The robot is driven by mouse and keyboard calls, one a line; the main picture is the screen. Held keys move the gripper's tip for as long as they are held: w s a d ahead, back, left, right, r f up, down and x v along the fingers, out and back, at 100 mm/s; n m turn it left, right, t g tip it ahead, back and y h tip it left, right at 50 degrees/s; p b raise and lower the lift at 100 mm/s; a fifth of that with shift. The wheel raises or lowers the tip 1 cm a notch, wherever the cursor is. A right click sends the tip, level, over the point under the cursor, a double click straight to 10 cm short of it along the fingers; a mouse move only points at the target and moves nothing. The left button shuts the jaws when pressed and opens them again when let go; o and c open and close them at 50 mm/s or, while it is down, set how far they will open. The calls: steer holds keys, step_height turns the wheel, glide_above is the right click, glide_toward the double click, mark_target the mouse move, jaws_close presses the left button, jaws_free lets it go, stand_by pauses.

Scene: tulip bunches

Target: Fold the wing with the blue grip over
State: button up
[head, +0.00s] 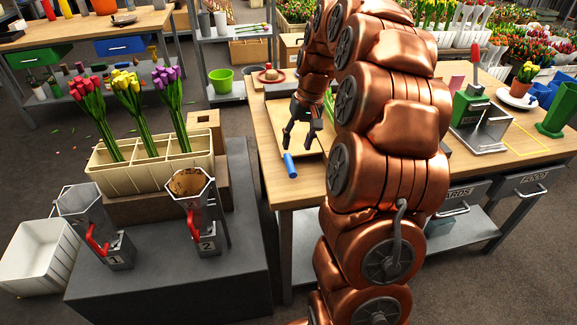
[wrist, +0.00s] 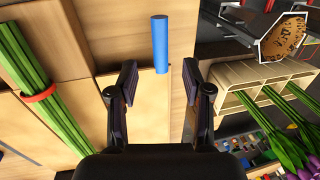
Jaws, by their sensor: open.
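The blue grip (head: 290,165) is a short upright-looking cylinder at the near edge of a pale wooden wing (head: 273,128) on the workbench. In the wrist view the blue grip (wrist: 160,45) stands out ahead of the fingertips, between their lines. The wing (wrist: 140,112) lies flat below my gripper in that view. My gripper (head: 301,141) is open and empty, just above and behind the grip in the head view. It also shows in the wrist view (wrist: 160,76) with a wide gap between its fingers. I cannot tell any contact. My arm hides the wing's right side.
A bunch of green stems with a red band (wrist: 38,96) lies left of the wing in the wrist view. A cream divided crate (head: 150,160) with tulips and metal holders (head: 205,215) stands left of the bench (head: 300,193). A green-and-grey press (head: 470,108) stands right.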

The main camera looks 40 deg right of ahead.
mark_target(292, 164)
steer(key=f, duration=0.2)
steer(key=a+f, duration=0.1)
steer(key=f, duration=0.2)
steer(key=f+p, duration=0.1)
steer(key=f, duration=0.1)
steer(key=shift+w+a+f, duration=0.2)
steer(key=shift+w+f, duration=0.05)
jaws_close()
steer(key=shift+s, duration=0.1)
